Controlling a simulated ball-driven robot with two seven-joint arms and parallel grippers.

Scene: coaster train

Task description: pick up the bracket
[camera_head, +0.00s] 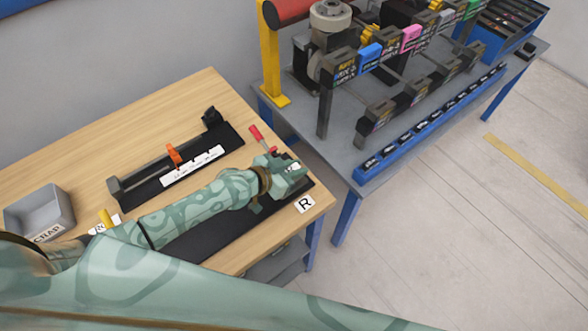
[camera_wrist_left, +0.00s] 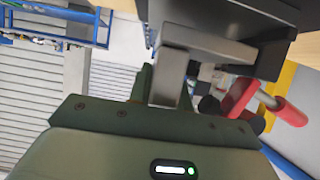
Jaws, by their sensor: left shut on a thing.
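The bracket (camera_wrist_left: 205,42) is a grey L-shaped metal piece in the left wrist view. One leg runs down between my left gripper's fingers (camera_wrist_left: 165,85), and the other reaches right beside a dark block. In the head view my left gripper (camera_head: 285,182) is low over the right end of a black fixture plate (camera_head: 210,242) on the wooden bench, shut on the bracket. The gripper mostly hides the bracket there. A red-handled clamp (camera_head: 256,134) stands right beside the gripper; its red handle (camera_wrist_left: 240,97) also shows in the wrist view. My right gripper is not in view.
A second black fixture with an orange clamp (camera_head: 174,154) lies behind my forearm. A grey scrap bin (camera_head: 40,212) stands at the left. An "R" label (camera_head: 304,204) marks the bench's right edge. A grey table (camera_head: 300,118) with racks stands beyond a narrow gap.

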